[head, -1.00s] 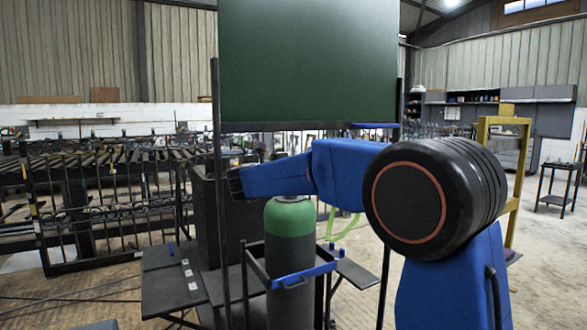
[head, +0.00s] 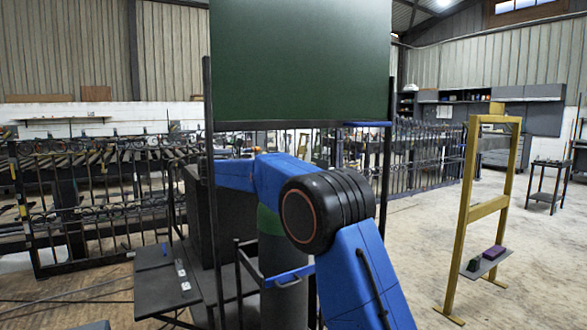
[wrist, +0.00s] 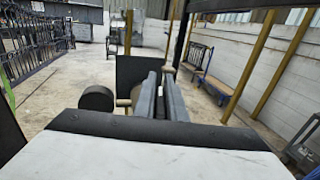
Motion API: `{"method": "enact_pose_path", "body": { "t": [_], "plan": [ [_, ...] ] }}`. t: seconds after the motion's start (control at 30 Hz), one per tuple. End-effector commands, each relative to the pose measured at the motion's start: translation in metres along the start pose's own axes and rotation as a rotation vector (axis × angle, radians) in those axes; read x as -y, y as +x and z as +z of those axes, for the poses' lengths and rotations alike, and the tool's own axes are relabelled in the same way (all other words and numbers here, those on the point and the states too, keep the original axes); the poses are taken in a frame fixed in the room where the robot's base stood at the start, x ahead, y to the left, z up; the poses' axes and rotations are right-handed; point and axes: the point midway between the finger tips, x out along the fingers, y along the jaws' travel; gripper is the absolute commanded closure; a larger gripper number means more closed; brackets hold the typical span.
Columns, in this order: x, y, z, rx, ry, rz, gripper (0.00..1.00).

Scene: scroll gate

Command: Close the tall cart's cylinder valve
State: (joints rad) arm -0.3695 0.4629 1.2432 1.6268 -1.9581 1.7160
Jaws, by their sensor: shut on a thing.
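The tall cart (head: 208,230) is a dark frame with a green panel (head: 300,60) on top. Its grey cylinder (head: 285,300) with a green shoulder (head: 269,220) stands upright inside, behind a blue bar (head: 288,276). My arm hides the cylinder's top and valve in the head view, and my gripper's fingers are not visible there. In the wrist view my gripper (wrist: 160,82) has its two dark fingers close together, shut on a part of the valve that they largely hide. A dark round knob (wrist: 97,98) and a brass-coloured piece (wrist: 123,104) show just left of the fingers.
A dark side shelf (head: 165,280) juts out left of the cart. A yellow frame (head: 463,210) with a low shelf holding a purple block (head: 493,252) stands at right. Metal gates (head: 90,200) line the back left. Floor between cart and yellow frame is clear.

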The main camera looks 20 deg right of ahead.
Motion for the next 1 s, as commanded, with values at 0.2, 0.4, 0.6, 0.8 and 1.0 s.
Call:
{"method": "enact_pose_path", "body": {
  "t": [0.2,0.4,0.6,0.8,1.0],
  "plan": [
    [0.0014,0.0002,0.0007,0.001,0.002,-0.046,1.0],
    [0.0021,0.0002,0.0013,0.001,0.003,-0.056,1.0],
    [0.0021,0.0003,0.0015,0.001,0.003,-0.055,1.0],
    [0.002,0.0003,0.0012,0.001,0.003,-0.055,0.71],
    [0.002,0.0002,0.0008,0.001,0.002,-0.055,0.71]
  ]
}}
